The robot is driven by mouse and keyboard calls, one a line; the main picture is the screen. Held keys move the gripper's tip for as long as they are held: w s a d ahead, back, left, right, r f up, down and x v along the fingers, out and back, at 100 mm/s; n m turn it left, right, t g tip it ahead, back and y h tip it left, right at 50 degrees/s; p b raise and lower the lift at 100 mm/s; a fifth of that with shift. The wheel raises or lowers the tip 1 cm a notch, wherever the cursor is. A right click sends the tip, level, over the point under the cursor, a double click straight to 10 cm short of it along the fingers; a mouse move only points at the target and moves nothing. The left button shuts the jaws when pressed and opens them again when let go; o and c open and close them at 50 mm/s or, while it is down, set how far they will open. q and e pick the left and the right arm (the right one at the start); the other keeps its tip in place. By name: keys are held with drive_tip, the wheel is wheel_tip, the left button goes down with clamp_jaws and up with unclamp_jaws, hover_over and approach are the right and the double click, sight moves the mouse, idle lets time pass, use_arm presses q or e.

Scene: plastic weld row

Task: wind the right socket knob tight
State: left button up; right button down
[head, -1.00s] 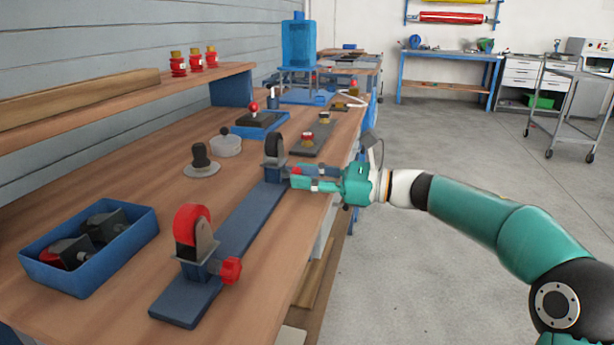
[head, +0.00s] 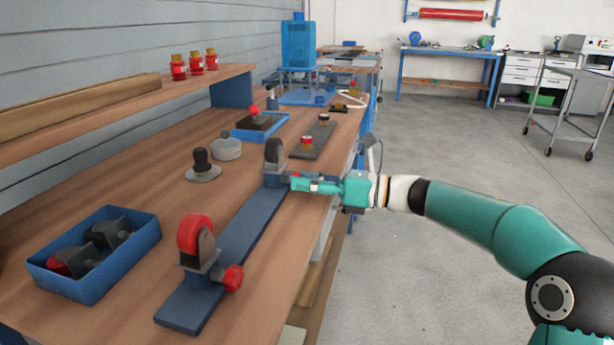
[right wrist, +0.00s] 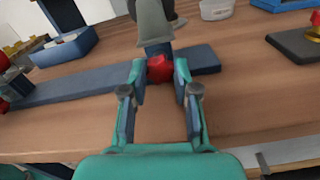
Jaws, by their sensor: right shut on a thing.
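A blue bar (head: 243,240) lies along the bench with a socket at each end. The far socket holds a dark-wheeled caster (head: 274,150), and its blue post (right wrist: 156,48) shows in the right wrist view. My right gripper (head: 299,182) is shut on that socket's red knob (right wrist: 160,69), with a finger on each side. In the head view the gripper mostly hides this knob. The near socket holds a red-wheeled caster (head: 196,229) and has its own red knob (head: 233,278), which stands free. My left gripper is not in view.
A blue bin (head: 140,255) with casters stands at the near left. The bench front edge is below my right arm.

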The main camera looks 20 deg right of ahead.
drive_tip(key=shift+d+m+p, duration=0.1)
drive_tip(key=shift+m+p, duration=0.55)
drive_tip(key=shift+m, duration=0.75)
drive_tip(key=shift+w, duration=0.1)
drive_tip(key=c, duration=0.9)
unclamp_jaws()
drive_tip(key=shift+o, duration=0.2)
drive_tip(key=v, duration=1.2)
